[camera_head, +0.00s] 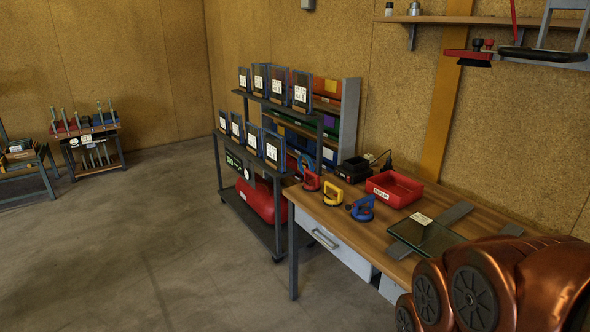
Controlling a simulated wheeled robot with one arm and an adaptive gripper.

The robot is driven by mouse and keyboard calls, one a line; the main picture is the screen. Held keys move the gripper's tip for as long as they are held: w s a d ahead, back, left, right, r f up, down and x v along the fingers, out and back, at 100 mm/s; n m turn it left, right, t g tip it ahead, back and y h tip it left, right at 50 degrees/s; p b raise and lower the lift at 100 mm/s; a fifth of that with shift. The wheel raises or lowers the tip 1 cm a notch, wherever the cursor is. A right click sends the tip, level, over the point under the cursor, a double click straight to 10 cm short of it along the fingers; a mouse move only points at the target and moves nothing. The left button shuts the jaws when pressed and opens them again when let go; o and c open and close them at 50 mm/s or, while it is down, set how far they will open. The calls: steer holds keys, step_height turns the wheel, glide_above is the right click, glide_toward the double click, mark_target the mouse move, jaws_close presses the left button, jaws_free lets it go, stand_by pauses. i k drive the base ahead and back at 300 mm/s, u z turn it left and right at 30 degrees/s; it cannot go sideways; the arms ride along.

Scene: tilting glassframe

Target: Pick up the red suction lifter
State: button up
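The red suction lifter (311,181) sits on the wooden workbench (383,223), near its far left end. A yellow suction lifter (332,195) and a blue suction lifter (361,209) stand beside it in a row running toward the front right. The three appear apart from each other. My gripper is not in view. Only the copper-coloured links of my own arm show at the bottom right, covering the near right part of the bench.
A red bin (395,190) and a black box (353,169) stand behind the lifters. A glass pane (425,234) lies to their right on the bench. A dark cart (259,152) with several framed panels stands just left of the bench. The floor (150,243) at left is clear.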

mark_target(315, 186)
steer(key=u, duration=0.55)
steer(key=k, duration=0.6)
steer(key=u, duration=1)
steer(key=i, duration=2.8)
steer(key=z, duration=0.75)
steer(key=i, duration=1.15)
steer(key=z, duration=1.85)
steer(key=i, duration=1.05)
steer(key=z, duration=0.2)
